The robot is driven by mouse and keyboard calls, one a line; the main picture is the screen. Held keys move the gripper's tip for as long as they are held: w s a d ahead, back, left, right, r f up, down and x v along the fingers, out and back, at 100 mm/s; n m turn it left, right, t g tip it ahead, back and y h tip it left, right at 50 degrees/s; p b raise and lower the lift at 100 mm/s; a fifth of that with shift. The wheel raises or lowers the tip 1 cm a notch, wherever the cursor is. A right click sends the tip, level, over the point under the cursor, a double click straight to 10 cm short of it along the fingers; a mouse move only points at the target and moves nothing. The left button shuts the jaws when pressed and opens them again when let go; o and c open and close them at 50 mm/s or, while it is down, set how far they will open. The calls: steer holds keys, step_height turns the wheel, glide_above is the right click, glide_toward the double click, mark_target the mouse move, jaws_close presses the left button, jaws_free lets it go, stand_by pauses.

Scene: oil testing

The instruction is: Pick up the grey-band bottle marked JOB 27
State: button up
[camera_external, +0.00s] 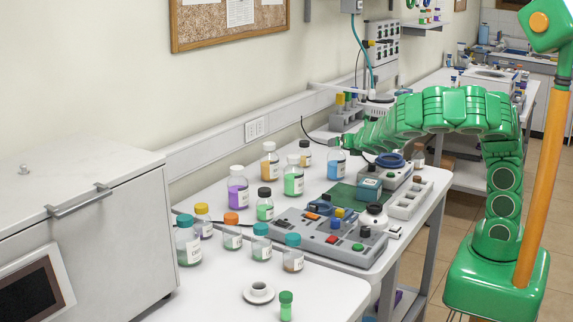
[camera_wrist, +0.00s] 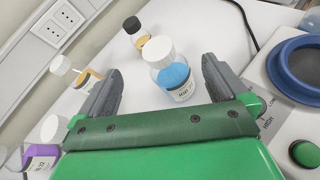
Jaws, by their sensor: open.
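A clear bottle with a white cap and blue liquid (camera_wrist: 174,75) stands upright between the fingers of my gripper (camera_wrist: 159,72) in the wrist view. Its pale label carries small print that I cannot read surely. My gripper is open, with a gap on both sides of the bottle.
An orange-liquid bottle with a black cap (camera_wrist: 137,33) stands just behind. Several other bottles, such as a purple one (camera_external: 238,190) and a green one (camera_external: 293,181), stand to the left. A device with a blue ring (camera_external: 390,161) is close on the right.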

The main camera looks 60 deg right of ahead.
mark_target(341, 155)
steer(key=f+n, duration=0.2)
steer(key=f, duration=0.1)
steer(key=w+d+f+n, duration=0.1)
steer(key=shift+f, duration=0.3)
steer(key=shift+w+d+f+t, duration=0.15)
steer(key=shift+w+d+f, duration=0.15)
steer(key=shift+w, duration=0.2)
steer(key=shift+w+d+f+t, duration=0.2)
steer(key=shift+w+d, duration=0.15)
steer(key=shift+w, duration=0.15)
steer(key=shift+w+d+f, duration=0.35)
steer(key=shift+w+f, duration=0.15)
steer(key=shift+w, duration=0.05)
steer(key=shift+w+d+f, duration=0.3)
steer(key=shift+w+f, duration=0.15)
steer(key=shift+w, duration=0.05)
steer(key=shift+x, duration=1.1)
steer(key=c, duration=1.3)
steer(key=shift+r, duration=0.1)
steer(key=shift+c, duration=0.2)
